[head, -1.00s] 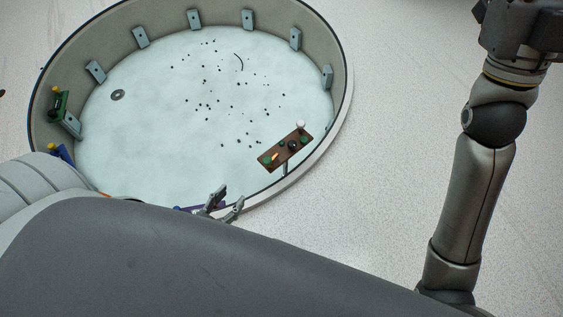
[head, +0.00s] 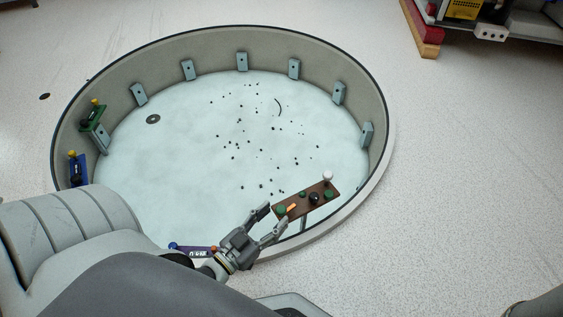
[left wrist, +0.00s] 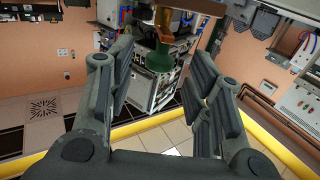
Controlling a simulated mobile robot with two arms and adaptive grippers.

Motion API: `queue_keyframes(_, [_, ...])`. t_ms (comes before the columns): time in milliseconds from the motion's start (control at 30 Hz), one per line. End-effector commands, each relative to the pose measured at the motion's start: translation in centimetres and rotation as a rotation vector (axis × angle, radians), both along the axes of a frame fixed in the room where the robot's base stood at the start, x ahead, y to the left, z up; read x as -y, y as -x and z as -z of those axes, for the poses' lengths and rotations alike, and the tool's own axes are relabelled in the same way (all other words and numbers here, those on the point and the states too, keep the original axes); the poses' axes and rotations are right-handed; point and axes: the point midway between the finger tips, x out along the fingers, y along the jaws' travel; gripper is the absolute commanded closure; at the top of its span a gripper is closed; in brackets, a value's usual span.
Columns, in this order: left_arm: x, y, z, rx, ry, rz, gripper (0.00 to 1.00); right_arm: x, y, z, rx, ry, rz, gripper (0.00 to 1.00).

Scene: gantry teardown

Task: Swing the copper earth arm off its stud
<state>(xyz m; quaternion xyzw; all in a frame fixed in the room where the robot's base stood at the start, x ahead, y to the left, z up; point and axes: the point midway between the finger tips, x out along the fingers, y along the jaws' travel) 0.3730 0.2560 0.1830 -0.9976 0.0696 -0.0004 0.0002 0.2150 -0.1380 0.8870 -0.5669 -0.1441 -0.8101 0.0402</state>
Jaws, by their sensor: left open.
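A brown board (head: 321,200) stands at the near right rim of a round pit, with green knobs, a black knob and a white ball on it. A short orange-copper bar (head: 292,207), which looks like the earth arm, lies near its left end beside a green knob (head: 281,210). My left gripper (head: 271,219) is open just left of that end, fingers pointing at it. In the left wrist view a green post (left wrist: 176,62) with a copper-brown piece (left wrist: 180,24) above it shows between the open fingers. Contact cannot be told. My right gripper is out of view.
The pit wall (head: 215,57) carries several grey brackets. Green (head: 92,116) and blue (head: 77,168) fixtures sit at its left, a purple one (head: 195,251) at the near rim. Small dark bits and a ring (head: 153,119) lie on the pale floor.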

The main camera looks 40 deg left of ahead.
Motion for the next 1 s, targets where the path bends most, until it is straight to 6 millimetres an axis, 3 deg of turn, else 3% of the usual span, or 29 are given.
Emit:
queue_keyframes(100, [0.3,-2.0,0.3,0.004,0.002,0.000,0.53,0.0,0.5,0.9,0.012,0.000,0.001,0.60])
queue_keyframes(233, [0.5,-3.2,0.1,0.002,0.000,0.000,0.53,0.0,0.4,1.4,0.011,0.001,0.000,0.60])
queue_keyframes(600, [0.5,-3.8,0.0,-0.001,0.001,0.000,0.53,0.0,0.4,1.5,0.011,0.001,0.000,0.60])
queue_keyframes(900, [0.5,-3.8,0.0,-0.001,0.000,0.000,0.92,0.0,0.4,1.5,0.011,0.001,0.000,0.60])
queue_keyframes(1000, [0.5,-3.7,0.0,-0.001,0.000,0.000,1.00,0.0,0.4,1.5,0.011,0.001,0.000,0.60])
